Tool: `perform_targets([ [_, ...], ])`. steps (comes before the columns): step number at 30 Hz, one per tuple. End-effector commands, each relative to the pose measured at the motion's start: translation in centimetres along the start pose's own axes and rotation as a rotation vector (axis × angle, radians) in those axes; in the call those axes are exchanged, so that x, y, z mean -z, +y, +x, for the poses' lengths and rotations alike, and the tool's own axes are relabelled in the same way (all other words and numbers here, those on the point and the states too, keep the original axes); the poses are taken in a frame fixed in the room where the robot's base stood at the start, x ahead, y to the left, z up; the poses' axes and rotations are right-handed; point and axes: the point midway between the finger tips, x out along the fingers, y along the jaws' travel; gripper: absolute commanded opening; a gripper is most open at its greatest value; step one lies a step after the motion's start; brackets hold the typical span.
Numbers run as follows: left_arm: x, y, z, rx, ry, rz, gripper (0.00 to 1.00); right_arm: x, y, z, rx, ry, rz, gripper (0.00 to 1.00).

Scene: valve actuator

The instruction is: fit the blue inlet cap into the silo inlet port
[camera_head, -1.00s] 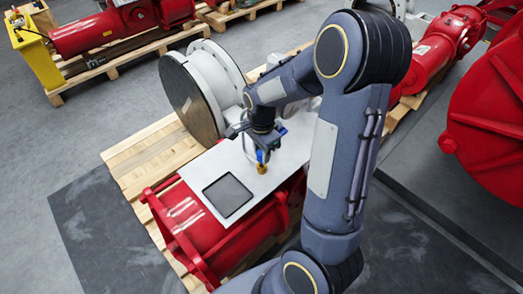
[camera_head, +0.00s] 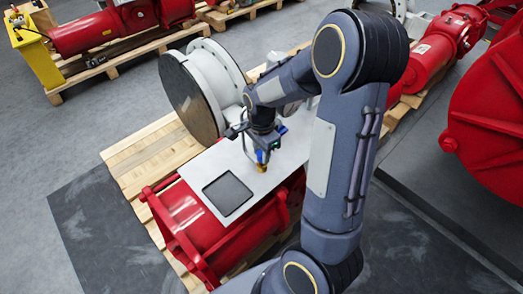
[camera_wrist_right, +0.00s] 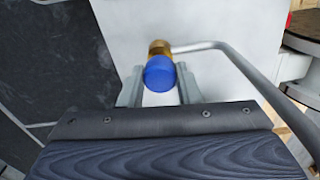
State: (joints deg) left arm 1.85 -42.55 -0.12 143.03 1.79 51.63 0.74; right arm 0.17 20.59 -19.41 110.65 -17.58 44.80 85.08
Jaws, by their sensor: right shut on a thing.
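The blue inlet cap (camera_wrist_right: 159,74) sits between the two fingers of my right gripper (camera_wrist_right: 159,84), which is shut on it. Just beyond the cap in the wrist view is a brass fitting, the silo inlet port (camera_wrist_right: 158,47), joined to a bent grey pipe. The cap overlaps the port in that view, and I cannot tell whether it is seated or just above it. In the head view my right gripper (camera_head: 262,150) points down over the brass port (camera_head: 261,168), with the cap mostly hidden. My left gripper is not in view.
A white plate (camera_head: 200,176) with a dark square panel (camera_head: 228,194) lies over a red actuator body (camera_head: 205,235) on a wooden pallet (camera_head: 140,160). A large round flange (camera_head: 192,98) stands close behind my gripper. The grey pipe (camera_wrist_right: 235,62) runs right of the fingers.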

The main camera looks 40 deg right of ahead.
Motion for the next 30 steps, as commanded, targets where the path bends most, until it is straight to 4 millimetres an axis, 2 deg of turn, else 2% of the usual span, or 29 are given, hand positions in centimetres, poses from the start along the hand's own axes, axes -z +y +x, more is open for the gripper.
perform_targets([
  [29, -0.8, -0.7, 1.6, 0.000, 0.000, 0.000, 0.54, 0.0, 0.0, 2.6, -0.001, 0.000, -0.001, 0.08],
  [30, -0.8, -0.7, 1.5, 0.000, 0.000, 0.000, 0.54, 0.0, 0.0, 2.5, -0.001, 0.000, -0.001, 0.33],
])
